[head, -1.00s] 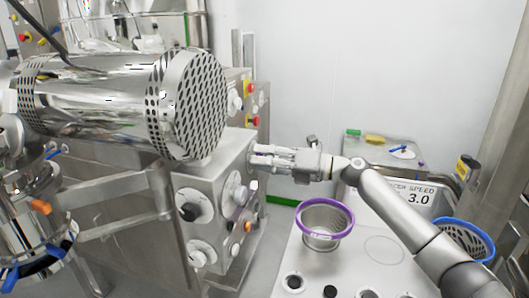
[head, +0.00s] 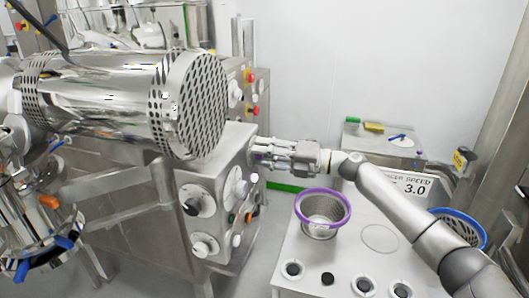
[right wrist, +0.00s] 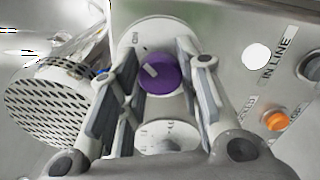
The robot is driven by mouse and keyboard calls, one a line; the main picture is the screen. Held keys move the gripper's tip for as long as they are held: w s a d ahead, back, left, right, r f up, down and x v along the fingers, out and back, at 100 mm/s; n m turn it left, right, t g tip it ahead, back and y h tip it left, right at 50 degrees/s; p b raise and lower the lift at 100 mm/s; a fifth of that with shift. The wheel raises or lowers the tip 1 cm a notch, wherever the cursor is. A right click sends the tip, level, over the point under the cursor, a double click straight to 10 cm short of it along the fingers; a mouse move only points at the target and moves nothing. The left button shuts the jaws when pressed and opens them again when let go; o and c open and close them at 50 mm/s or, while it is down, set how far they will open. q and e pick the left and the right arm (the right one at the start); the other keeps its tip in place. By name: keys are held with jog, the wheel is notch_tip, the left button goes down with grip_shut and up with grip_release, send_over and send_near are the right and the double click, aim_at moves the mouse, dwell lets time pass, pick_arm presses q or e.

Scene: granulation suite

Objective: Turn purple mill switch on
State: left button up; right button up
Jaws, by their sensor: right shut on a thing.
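The purple mill switch (right wrist: 160,73) is a round purple knob with a white pointer line on a pale round plate on the steel control box. In the right wrist view its pointer slants to the upper left, towards the "ON" lettering (right wrist: 135,40). My right gripper (right wrist: 160,62) is shut on the knob, a finger on each side. In the head view my right gripper (head: 258,153) reaches in from the right to the steel control box (head: 228,152), and its fingers mostly hide the knob. My left gripper is not in view.
An orange button (right wrist: 276,121) and an "IN LINE" label sit right of the switch. A white dial (right wrist: 168,136) lies below it. A purple-rimmed mesh basket (head: 322,213) stands on the white table below my right arm.

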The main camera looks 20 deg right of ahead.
jog(key=o, duration=1.1)
jog(key=shift+c, duration=0.2)
jog(key=v, duration=1.2)
